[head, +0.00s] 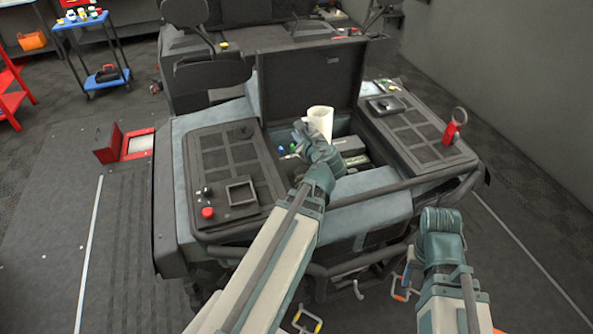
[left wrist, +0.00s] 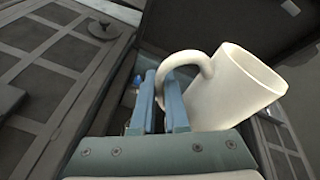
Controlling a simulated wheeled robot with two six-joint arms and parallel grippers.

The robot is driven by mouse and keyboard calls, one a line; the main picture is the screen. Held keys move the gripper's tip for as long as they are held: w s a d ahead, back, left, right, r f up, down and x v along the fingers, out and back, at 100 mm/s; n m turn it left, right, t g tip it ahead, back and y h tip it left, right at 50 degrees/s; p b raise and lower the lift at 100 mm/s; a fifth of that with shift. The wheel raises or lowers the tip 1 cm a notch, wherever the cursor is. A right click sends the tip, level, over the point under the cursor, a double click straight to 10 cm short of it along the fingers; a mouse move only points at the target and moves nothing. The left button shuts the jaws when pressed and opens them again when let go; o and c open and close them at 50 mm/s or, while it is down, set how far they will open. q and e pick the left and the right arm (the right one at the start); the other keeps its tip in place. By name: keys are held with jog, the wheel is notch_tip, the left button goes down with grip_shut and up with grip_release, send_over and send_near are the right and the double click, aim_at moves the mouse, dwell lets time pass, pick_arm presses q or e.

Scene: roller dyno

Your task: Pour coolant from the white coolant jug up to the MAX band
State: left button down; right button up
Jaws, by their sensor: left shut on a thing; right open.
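The white coolant jug (head: 320,121) is held above the open bay in the middle of the vehicle. It looks close to upright in the head view, and tilted to the right in the left wrist view (left wrist: 236,92). My left gripper (head: 312,150) is shut on the jug's handle; its blue fingers (left wrist: 168,98) meet the handle loop. My right gripper (head: 441,225) is empty at the vehicle's front right, away from the jug. I cannot see a MAX band or the coolant level; the jug and left wrist cover part of the bay.
The raised lid (head: 310,82) stands behind the bay. Small blue and green parts (head: 297,138) sit inside it, left of a dark box (head: 347,146). A dark bar crosses the front.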

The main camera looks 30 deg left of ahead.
pick_arm(q)
jog(key=w+d+f+n+g+y+b, duration=0.1)
jog(key=w+g+b, duration=0.1)
jog(key=w+d+f+n+g+y+b, duration=0.1)
jog(key=w+d+f+n+g+b, duration=0.1)
jog(key=w+d+f+n+g+y+b, duration=0.2)
jog(key=shift+w+d+f+n+g+b, duration=0.1)
jog(key=shift+d+f+n+g+b, duration=0.05)
jog(key=shift+d+n+g+b, duration=0.4)
jog(key=shift+d+y, duration=0.25)
jog(key=shift+y, duration=0.05)
